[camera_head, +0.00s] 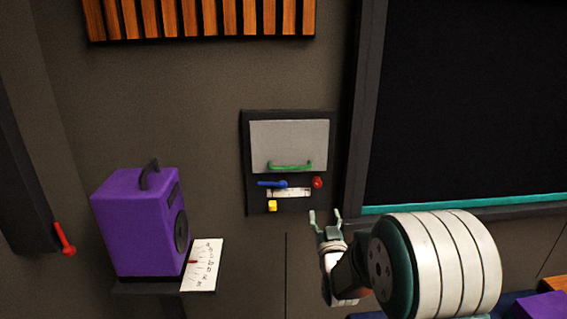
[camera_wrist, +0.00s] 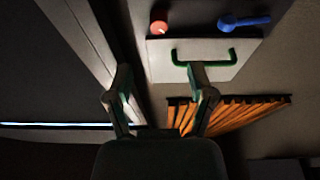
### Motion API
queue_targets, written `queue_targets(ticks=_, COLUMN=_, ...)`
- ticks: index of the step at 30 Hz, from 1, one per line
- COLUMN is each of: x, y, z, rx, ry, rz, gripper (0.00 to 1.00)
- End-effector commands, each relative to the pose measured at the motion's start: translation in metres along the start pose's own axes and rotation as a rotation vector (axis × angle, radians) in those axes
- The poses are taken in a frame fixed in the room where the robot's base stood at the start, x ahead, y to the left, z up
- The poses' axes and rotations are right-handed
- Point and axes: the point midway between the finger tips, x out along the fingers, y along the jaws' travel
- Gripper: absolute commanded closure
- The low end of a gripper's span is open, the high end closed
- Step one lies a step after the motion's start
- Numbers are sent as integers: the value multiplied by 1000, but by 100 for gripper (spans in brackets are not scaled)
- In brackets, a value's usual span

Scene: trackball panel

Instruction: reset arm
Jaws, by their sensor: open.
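My gripper (camera_head: 325,218) is open and empty in the head view, in front of the wall just below the right part of the panel. Its two fingers also show spread apart in the wrist view (camera_wrist: 165,85). The dark panel (camera_head: 245,165) carries a grey plate (camera_head: 289,142) with a green handle (camera_head: 290,166). The wrist view shows the grey plate (camera_wrist: 220,68), green handle (camera_wrist: 205,58), red knob (camera_wrist: 158,22) and blue lever (camera_wrist: 244,20).
A purple speaker-like box (camera_head: 135,225) and a marked paper (camera_head: 203,265) rest on a small shelf at left. A red lever (camera_head: 65,240) sticks out at far left. A dark screen (camera_head: 470,100) with a teal lower edge (camera_head: 450,206) is at right. Wooden slats (camera_head: 200,18) hang above.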

Motion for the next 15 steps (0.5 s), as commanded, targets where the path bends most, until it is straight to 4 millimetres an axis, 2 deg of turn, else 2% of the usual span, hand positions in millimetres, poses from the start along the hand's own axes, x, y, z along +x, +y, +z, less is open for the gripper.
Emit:
queue_targets(ticks=1, x=-1, y=0, z=-9, rx=0, ry=-33, rz=0, gripper=30)
queue_targets(ticks=8, x=-15, y=1, z=-32, rx=2, ry=-228, rz=-1, gripper=30)
queue_targets(ticks=15, x=-46, y=1, z=-52, rx=4, ry=-429, rz=-2, gripper=30)
